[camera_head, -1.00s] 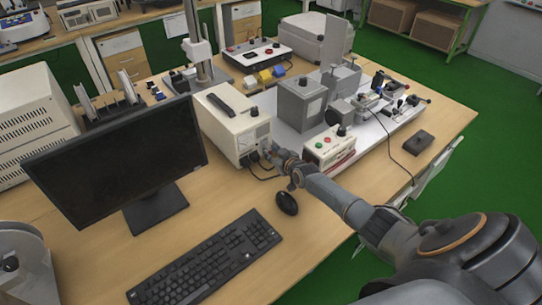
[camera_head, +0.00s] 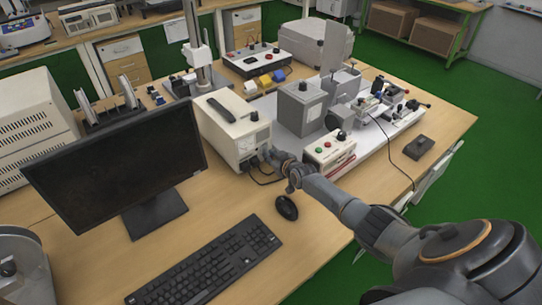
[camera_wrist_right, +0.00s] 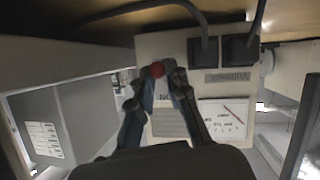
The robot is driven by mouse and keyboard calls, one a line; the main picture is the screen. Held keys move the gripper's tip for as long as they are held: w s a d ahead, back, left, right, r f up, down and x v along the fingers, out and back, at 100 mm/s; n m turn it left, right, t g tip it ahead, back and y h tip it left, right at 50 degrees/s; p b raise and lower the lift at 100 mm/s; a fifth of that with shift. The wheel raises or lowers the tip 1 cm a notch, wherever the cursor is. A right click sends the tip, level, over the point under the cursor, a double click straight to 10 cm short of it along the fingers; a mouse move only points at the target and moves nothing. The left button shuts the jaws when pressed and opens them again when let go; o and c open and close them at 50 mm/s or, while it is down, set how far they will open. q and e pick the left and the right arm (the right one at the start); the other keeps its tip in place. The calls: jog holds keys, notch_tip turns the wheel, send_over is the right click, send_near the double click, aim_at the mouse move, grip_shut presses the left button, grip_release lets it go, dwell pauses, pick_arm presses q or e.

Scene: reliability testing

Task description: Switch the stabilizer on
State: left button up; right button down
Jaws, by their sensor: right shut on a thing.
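The stabilizer is a cream box (camera_head: 225,132) with a black handle on top, standing on the desk right of the monitor. My right gripper (camera_head: 268,155) is at the lower part of its front face. In the right wrist view the stabilizer's front panel (camera_wrist_right: 185,50) appears upside down, with a meter, a label and two black plugs or sockets. The fingers of my right gripper (camera_wrist_right: 166,73) are close together at the panel, shut on a small part, seemingly its switch. A round red part (camera_wrist_right: 157,69) shows at the left fingertip. The switch's position is hidden. My left gripper is not in view.
The monitor (camera_head: 115,165), keyboard (camera_head: 210,262) and mouse (camera_head: 287,207) are left of and in front of my right arm. A control box with buttons (camera_head: 330,152) stands close right of the gripper. Cables hang below the stabilizer's front.

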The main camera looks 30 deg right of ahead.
jog(key=r+g+p, duration=0.1)
jog(key=g+p, duration=0.1)
jog(key=p, duration=0.1)
jog(key=shift+w+r+p, duration=0.1)
jog(key=shift+r+p, duration=0.2)
jog(key=shift+r, duration=0.05)
jog(key=shift+r+g, duration=0.1)
jog(key=shift+g, duration=0.5)
jog(key=shift+w+g+p, duration=0.1)
jog(key=shift+g+p, duration=0.2)
jog(key=shift+g, duration=0.2)
jog(key=shift+w+r+g+b, duration=0.2)
jog(key=shift+g+b, duration=0.25)
jog(key=shift+g, duration=0.45)
jog(key=g+b, duration=0.2)
jog(key=b, duration=0.2)
jog(key=shift+w+r+n, duration=0.15)
jog(key=shift+n, duration=0.15)
jog(key=shift+w+r+g+b, duration=0.1)
jog(key=shift+r+g+b, duration=0.25)
jog(key=shift+g+b, duration=0.55)
